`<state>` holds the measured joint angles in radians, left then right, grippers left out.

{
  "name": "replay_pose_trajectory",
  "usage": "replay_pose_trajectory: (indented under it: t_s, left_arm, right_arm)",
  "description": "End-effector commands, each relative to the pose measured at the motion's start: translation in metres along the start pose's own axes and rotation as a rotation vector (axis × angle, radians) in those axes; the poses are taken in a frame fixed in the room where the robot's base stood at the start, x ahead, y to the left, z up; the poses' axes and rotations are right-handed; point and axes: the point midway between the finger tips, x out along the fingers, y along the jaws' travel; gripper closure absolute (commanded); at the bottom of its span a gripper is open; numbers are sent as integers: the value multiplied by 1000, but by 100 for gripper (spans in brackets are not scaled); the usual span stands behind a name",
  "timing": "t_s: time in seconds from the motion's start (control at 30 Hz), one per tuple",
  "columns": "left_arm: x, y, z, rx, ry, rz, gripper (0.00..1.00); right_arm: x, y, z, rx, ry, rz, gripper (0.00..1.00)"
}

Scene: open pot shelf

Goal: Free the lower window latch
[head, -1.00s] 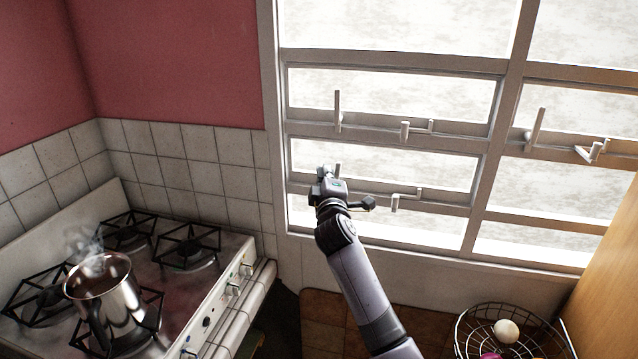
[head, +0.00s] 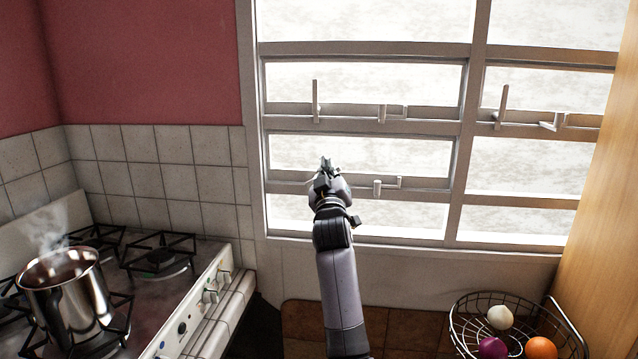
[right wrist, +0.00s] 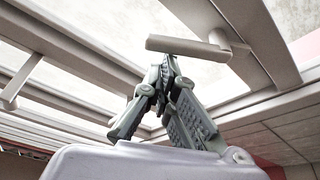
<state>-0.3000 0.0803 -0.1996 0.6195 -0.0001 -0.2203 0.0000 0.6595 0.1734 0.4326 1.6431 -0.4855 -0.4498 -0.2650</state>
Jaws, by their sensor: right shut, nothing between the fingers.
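The lower window latch is a pale bar-shaped handle (right wrist: 188,47) on a short stem in the right wrist view. In the head view it is mostly hidden behind my right gripper (head: 325,164), at the left of the lower window rail. The gripper is shut and empty, pointing at the window. In the right wrist view its fingertips (right wrist: 168,62) come together just below the bar. I cannot tell whether they touch it. A small pale bracket (head: 386,185) sits on the same rail to the right. My left gripper is not in view.
An upright handle (head: 315,101) stands on the upper rail, and another (head: 501,106) on the right window. A steaming metal pot (head: 65,295) stands on the stove (head: 205,328) at left. A wire basket (head: 462,326) with produce is at lower right.

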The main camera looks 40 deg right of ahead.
Motion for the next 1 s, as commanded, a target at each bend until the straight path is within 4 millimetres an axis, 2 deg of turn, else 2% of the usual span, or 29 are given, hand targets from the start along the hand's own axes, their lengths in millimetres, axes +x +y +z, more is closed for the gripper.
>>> replay_pose_trajectory:
  t_s: [0.03, 0.3, 0.5, 1.0]
  left_arm:
    - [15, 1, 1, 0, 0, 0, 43]
    - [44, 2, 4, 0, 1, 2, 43]
    - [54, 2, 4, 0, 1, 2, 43]
    - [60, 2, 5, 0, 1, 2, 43]
  right_arm:
    - [-3, -3, 8, 47, 0, 15, 100]
    - [-7, 2, 18, 266, 0, 91, 100]
    - [-9, 4, 23, 385, -1, 133, 100]
    - [-10, 6, 29, 370, 0, 131, 100]
